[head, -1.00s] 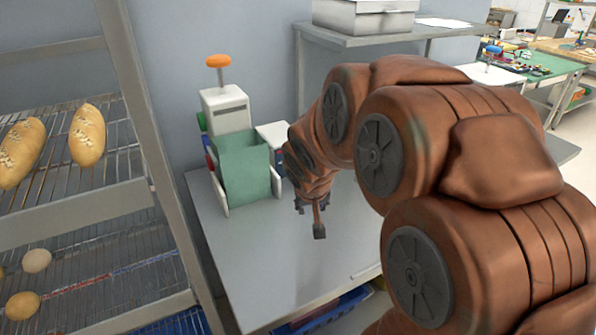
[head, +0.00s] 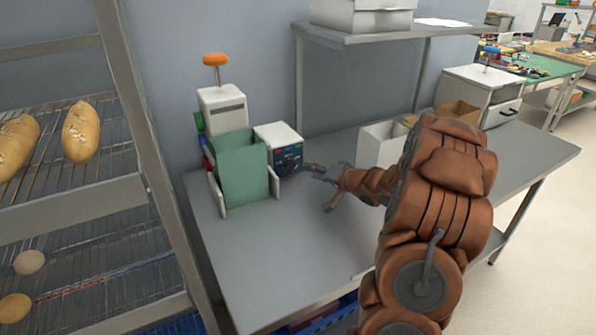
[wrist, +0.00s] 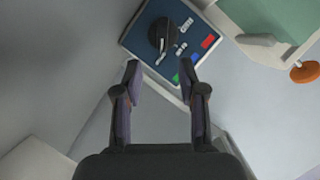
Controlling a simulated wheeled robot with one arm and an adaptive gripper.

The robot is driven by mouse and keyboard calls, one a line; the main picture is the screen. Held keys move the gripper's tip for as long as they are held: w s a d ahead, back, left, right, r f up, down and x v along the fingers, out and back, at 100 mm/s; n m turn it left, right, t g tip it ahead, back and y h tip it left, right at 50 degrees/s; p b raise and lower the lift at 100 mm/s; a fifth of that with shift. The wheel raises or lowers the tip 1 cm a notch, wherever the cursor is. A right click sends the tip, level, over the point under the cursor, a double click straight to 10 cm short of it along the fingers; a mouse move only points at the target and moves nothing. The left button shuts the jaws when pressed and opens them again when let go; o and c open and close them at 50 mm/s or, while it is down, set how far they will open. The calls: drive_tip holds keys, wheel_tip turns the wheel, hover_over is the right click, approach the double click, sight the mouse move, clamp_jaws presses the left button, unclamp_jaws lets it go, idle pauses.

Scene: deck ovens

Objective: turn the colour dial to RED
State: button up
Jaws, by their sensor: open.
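The colour dial (wrist: 163,35) is a round black knob on a dark blue panel (wrist: 141,42). A pale pointer mark shows on the knob, but I cannot tell which colour it points at. Red (wrist: 208,41), blue (wrist: 195,60) and green (wrist: 176,79) patches lie on the panel to one side of the dial. In the head view, the panel (head: 289,160) is the front of a white-topped box (head: 278,134). My gripper (wrist: 161,70) is open and empty, its fingertips apart and pointing towards the panel. In the head view my gripper (head: 317,187) is just right of the panel.
A green bin (head: 240,170) and a white machine with an orange knob (head: 215,60) stand left of the panel. A white open box (head: 378,146) is behind my arm. A bread rack (head: 150,140) stands at the left. The front of the grey table (head: 270,260) is clear.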

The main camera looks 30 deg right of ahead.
sight(295, 168)
drive_tip(key=shift+s+f+y, duration=0.3)
drive_tip(key=shift+y, duration=0.2)
drive_tip(key=shift+w+a, duration=0.1)
drive_tip(key=shift+a, duration=0.05)
drive_tip(key=shift+p+x, duration=0.65)
drive_tip(key=shift+x, duration=3.1)
drive_tip(key=shift+r, duration=0.15)
clamp_jaws()
